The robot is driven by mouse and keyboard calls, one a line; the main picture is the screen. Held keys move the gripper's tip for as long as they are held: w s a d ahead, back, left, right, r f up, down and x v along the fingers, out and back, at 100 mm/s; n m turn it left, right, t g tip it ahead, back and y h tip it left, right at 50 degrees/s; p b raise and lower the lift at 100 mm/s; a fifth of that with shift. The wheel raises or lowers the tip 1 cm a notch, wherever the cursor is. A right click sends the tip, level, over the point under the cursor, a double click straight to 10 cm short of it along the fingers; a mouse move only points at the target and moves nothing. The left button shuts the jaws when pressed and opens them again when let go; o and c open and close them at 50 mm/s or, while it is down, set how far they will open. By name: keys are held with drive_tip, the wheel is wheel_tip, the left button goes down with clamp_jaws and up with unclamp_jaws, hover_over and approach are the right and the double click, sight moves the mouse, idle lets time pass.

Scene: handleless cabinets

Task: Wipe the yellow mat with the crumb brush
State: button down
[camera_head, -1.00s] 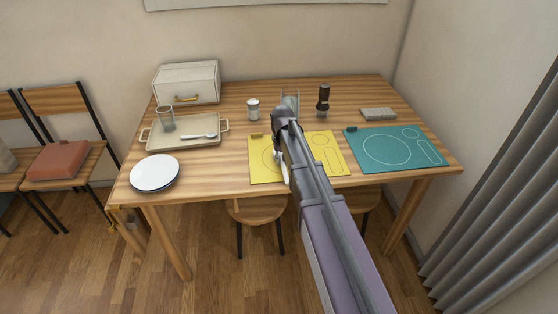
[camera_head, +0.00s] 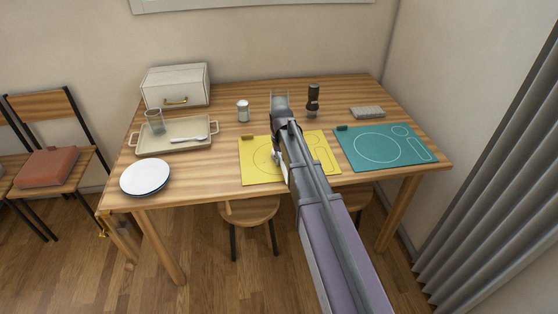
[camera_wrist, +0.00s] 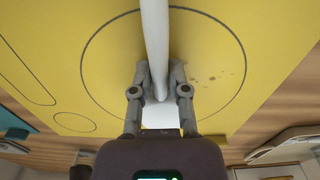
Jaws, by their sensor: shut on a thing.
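The yellow mat (camera_head: 256,172) lies flat near the table's front edge, with outlined shapes printed on it. In the wrist view the mat (camera_wrist: 50,50) fills most of the picture. My gripper (camera_wrist: 160,75) is shut on the white crumb brush (camera_wrist: 156,30), over the mat's large circle. Several small dark specks (camera_wrist: 213,78) lie on the mat just right of the brush in the wrist view. In the head view my arm covers most of the gripper and brush; I cannot tell whether the brush touches the mat.
A teal mat (camera_head: 372,161) lies to the right. A tray (camera_head: 150,146) with a glass and spoon, a white plate (camera_head: 146,177) and a white box (camera_head: 176,84) stand left. A shaker (camera_head: 243,112), a dark mill (camera_head: 313,98) and a grey block (camera_head: 367,112) stand behind the mats.

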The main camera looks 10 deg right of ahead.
drive_tip(key=shift+d, duration=1.5)
drive_tip(key=shift+s+f, duration=0.1)
drive_tip(key=shift+s, duration=0.8)
drive_tip(key=shift+a, duration=0.1)
drive_tip(key=shift+w+a, duration=0.1)
drive_tip(key=shift+a, duration=1.6)
drive_tip(key=shift+a, duration=0.15)
